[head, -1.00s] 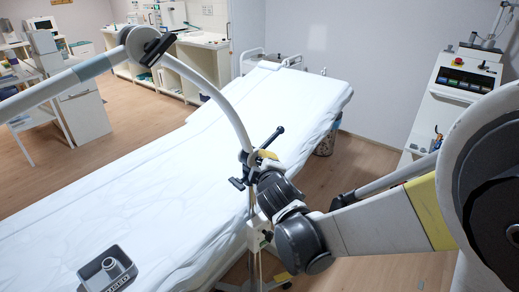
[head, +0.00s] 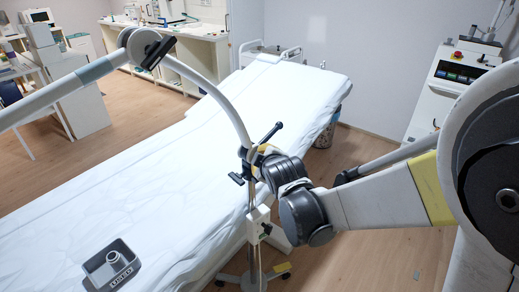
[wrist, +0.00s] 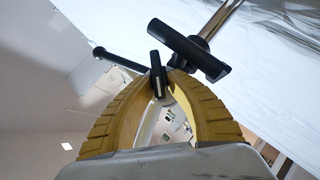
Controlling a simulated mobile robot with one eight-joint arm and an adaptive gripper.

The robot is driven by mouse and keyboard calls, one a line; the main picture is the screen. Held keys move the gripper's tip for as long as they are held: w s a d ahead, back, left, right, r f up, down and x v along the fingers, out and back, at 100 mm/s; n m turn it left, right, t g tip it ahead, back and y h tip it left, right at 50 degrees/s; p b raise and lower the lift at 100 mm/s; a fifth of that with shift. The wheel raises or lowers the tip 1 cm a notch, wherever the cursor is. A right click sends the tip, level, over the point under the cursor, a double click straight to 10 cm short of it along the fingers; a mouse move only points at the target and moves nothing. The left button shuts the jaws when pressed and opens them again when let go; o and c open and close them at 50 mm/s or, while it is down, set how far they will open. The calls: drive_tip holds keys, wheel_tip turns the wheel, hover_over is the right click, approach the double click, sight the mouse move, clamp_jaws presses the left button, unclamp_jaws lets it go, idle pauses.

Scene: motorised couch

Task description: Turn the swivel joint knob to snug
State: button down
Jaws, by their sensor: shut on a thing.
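The swivel joint is a dark clamp (head: 249,163) on an upright pole beside the couch, where a curved white arm (head: 222,98) ends. In the wrist view, a small black knob with a pale line (wrist: 157,76) sits between the tips of my gripper's curved yellow fingers (wrist: 166,82). My gripper (head: 263,149) is shut on this knob. A thick black T-shaped handle (wrist: 188,50) is right of the knob, and a thin black lever (wrist: 120,60) is to its left. In the head view, my wrist partly hides the joint, and the knob cannot be made out.
The couch (head: 180,190) with a white sheet lies behind the joint. A grey tray (head: 110,268) rests on it at the lower left. The arm's upper joint (head: 148,47) has a black lever. A console (head: 455,80) stands at the right. Floor is open below my arm.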

idle(0.3)
drive_tip(key=c, duration=1.6)
unclamp_jaws()
drive_tip(key=shift+w, duration=0.1)
drive_tip(key=v, duration=1.2)
drive_tip(key=shift+d, duration=0.1)
